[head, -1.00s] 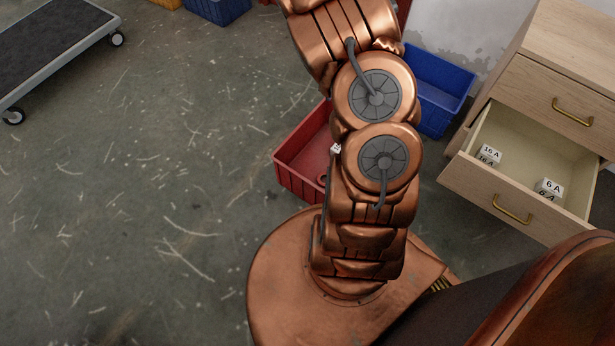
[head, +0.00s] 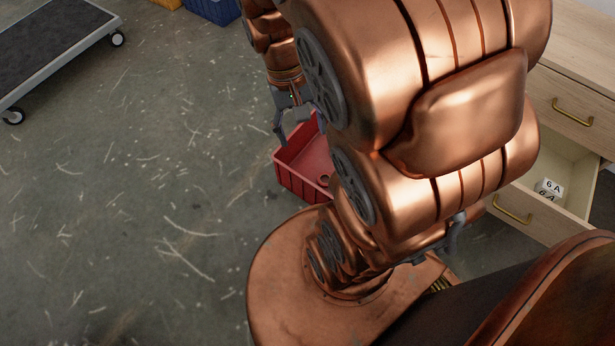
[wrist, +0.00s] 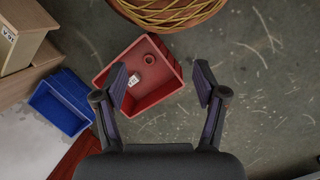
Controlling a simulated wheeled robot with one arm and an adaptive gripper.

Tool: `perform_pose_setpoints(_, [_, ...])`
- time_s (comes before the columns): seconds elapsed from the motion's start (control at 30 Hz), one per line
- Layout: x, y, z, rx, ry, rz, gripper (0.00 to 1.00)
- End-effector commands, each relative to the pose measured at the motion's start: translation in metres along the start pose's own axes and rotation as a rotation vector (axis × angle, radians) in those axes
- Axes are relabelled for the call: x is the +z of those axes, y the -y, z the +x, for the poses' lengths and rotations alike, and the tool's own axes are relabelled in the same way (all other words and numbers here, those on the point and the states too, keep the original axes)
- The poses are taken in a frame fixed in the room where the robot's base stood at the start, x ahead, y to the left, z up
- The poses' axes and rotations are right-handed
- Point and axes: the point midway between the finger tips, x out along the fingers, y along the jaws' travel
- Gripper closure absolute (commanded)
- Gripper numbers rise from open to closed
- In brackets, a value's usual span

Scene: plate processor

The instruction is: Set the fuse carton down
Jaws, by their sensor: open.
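My gripper (wrist: 160,83) is open and empty above the red bin (wrist: 160,97). In the head view, my gripper (head: 297,124) hangs over the back of the red bin (head: 290,182). A small white carton with dark print (wrist: 134,79) lies in the bin, close to the left fingertip in the wrist view. It is apparently the fuse carton; its print is too small to read. Whether the left finger touches it I cannot tell. The carton does not show in the head view now, where my arm hides part of the bin.
An open drawer (head: 513,205) at the right holds a 6 A carton (head: 550,187). A blue bin (wrist: 62,103) stands beside the red bin. A small ring-like part (wrist: 149,59) is in the red bin. A cart (head: 55,50) stands at left; the floor between is clear.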

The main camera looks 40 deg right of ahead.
Motion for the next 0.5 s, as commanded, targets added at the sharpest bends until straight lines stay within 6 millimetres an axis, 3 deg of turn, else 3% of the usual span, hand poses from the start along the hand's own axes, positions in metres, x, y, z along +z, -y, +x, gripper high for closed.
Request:
perform_pose_setpoints(0.1, [0.037,0.013,-0.002,-0.009,0.015,-0.11,0.29])
perform_pose_setpoints(0.3, [0.091,0.023,0.0,-0.011,0.044,-0.281,0.29])
perform_pose_setpoints(0.5, [0.122,0.025,0.003,-0.007,0.065,-0.385,0.29])
